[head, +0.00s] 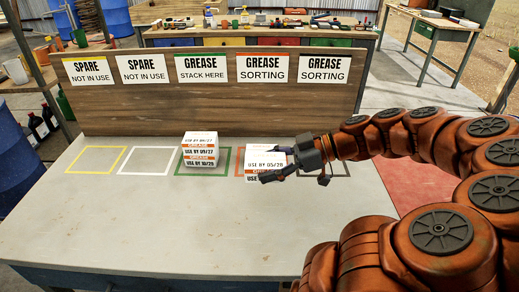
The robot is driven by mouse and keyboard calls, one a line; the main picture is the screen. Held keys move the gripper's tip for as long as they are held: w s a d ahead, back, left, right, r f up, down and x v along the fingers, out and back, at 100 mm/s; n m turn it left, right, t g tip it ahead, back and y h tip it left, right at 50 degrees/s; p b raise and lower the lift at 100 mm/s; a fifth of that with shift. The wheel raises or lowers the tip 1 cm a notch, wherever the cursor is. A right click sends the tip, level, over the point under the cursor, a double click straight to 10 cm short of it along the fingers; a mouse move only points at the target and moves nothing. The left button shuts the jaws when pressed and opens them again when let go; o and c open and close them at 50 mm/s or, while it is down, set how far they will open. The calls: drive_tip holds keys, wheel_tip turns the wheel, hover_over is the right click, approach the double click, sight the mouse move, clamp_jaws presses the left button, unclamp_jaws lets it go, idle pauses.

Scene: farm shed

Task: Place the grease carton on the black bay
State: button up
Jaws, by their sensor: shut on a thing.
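A white grease carton (262,158) with an orange band and "USE BY 05/28" on top is at the red-outlined bay (239,167). My gripper (276,163) reaches it from the right and is shut on it. One finger covers part of its front. I cannot tell whether the carton rests on the table or is slightly raised. The black-outlined bay (327,176) lies just to the right, partly hidden under my gripper and wrist. No carton shows in its visible part.
Stacked grease cartons (200,155) stand in the green bay, left of the held carton. The white bay (145,174) and yellow bay (96,172) are empty. A wooden backboard (150,96) with signs rises behind the bays. The table's front (170,225) is clear.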

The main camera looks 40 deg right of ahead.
drive_tip(key=p, duration=0.4)
hover_over(264, 149)
drive_tip(key=shift+f, duration=0.75)
wheel_tip(264, 149, down, 3)
drive_tip(key=shift+r, duration=0.1)
drive_tip(key=shift+b, duration=0.35)
drive_tip(key=shift+f+b, duration=0.35)
drive_tip(key=o, duration=1.2)
drive_tip(key=shift+r+p, duration=0.15)
drive_tip(key=shift+p, duration=1.4)
